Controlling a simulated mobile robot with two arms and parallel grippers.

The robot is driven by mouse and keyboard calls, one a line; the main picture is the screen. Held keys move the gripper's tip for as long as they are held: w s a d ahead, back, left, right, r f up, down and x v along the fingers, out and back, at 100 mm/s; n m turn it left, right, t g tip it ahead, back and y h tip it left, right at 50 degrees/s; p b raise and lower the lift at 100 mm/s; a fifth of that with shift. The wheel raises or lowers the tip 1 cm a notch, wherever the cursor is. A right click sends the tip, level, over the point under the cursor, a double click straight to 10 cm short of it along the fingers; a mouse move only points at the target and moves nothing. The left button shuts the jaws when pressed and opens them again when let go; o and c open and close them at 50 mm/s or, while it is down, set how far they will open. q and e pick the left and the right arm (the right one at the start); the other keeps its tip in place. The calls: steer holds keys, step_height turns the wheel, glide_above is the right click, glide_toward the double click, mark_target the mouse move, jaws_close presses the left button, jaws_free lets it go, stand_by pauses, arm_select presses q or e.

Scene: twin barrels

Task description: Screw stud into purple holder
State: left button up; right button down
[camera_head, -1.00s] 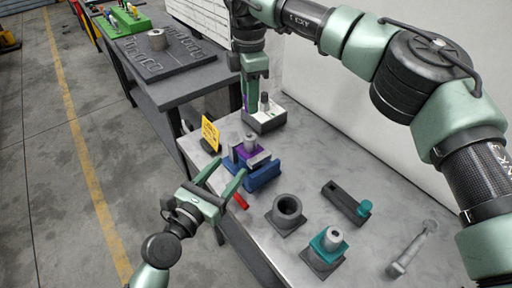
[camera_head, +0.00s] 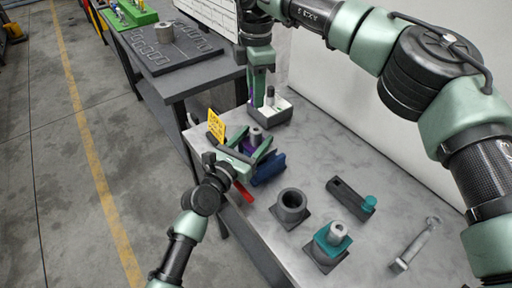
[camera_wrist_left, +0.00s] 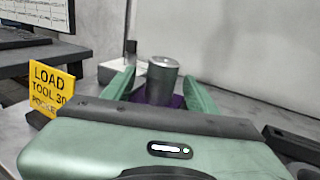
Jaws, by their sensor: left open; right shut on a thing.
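The purple holder (camera_head: 247,145) sits in a blue fixture (camera_head: 268,168) on the bench, with a grey metal cylinder (camera_head: 256,134) upright on it. In the left wrist view, the cylinder (camera_wrist_left: 162,80) stands between my left fingers, with purple (camera_wrist_left: 172,101) showing below. My left gripper (camera_head: 258,148) is open, its fingers either side of the holder. My right gripper (camera_head: 259,98) is shut on a thin purple thing (camera_head: 250,88), mostly hidden, beside the white tray (camera_head: 272,117). A dark upright stud (camera_head: 270,96) stands in the tray. I cannot tell whether the cylinder is screwed in.
A yellow sign (camera_head: 216,125) stands left of the holder. A dark ring block (camera_head: 291,204), a teal holder (camera_head: 332,238), a dark bar with a teal knob (camera_head: 350,197) and a wrench (camera_head: 415,244) lie to the right. A red piece (camera_head: 243,191) is at the front edge.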

arm_select(q)
steer(key=shift+w+d, duration=0.2)
steer(key=shift+w, duration=0.15)
jaws_close()
arm_select(e)
steer(key=shift+f, duration=2.45)
steer(key=shift+f, duration=0.85)
steer(key=shift+f, duration=0.6)
